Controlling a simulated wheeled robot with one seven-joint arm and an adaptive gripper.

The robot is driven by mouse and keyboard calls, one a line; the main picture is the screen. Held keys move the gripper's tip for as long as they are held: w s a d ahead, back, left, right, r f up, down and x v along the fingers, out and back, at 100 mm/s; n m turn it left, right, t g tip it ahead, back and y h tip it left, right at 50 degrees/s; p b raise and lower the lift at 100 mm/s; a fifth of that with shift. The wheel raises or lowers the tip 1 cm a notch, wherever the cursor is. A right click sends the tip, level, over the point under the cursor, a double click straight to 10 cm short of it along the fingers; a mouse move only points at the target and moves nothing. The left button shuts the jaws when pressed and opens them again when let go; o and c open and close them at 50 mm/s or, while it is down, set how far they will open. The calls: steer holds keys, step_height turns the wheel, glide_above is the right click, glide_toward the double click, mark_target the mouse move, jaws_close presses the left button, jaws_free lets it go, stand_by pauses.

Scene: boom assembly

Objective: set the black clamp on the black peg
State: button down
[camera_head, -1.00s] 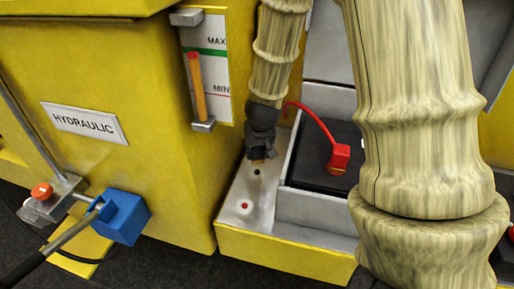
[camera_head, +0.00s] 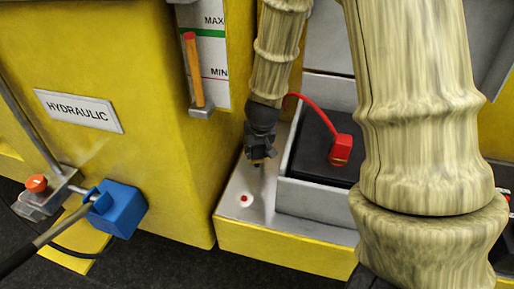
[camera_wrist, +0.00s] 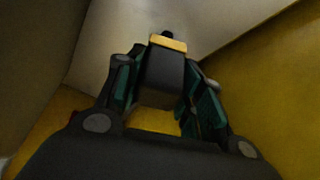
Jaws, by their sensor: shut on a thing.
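My gripper (camera_head: 259,142) points down over the grey ledge beside the battery and is shut on the black clamp. In the wrist view the black clamp (camera_wrist: 164,68) sits between the two green-padded fingers of my gripper (camera_wrist: 160,82), with a tan metal band at its far end. A small dark tip, seemingly the black peg (camera_wrist: 167,33), shows just beyond that band. In the head view the black peg (camera_head: 257,165) is a small dark spot right below the clamp, mostly hidden. I cannot tell whether clamp and peg touch.
The black battery (camera_head: 313,150) with a red clamp (camera_head: 341,149) and red cable is close on the right. A yellow cabinet wall (camera_head: 170,150) rises at the left. A blue block (camera_head: 119,209) is far left.

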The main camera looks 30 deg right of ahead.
mark_target(257, 156)
steer(key=shift+s+a+f, duration=0.1)
steer(key=shift+s+f, duration=0.05)
steer(key=shift+f, duration=0.25)
stand_by(0.3)
steer(key=shift+f+b, duration=0.55)
steer(key=shift+f, duration=0.5)
stand_by(2.1)
steer(key=c, duration=0.9)
jaws_free()
steer(key=shift+o, duration=0.2)
steer(key=shift+r, duration=0.1)
steer(key=v, duration=1.1)
steer(key=shift+s+r, duration=0.25)
steer(key=shift+r, duration=0.05)
steer(key=shift+a, duration=0.1)
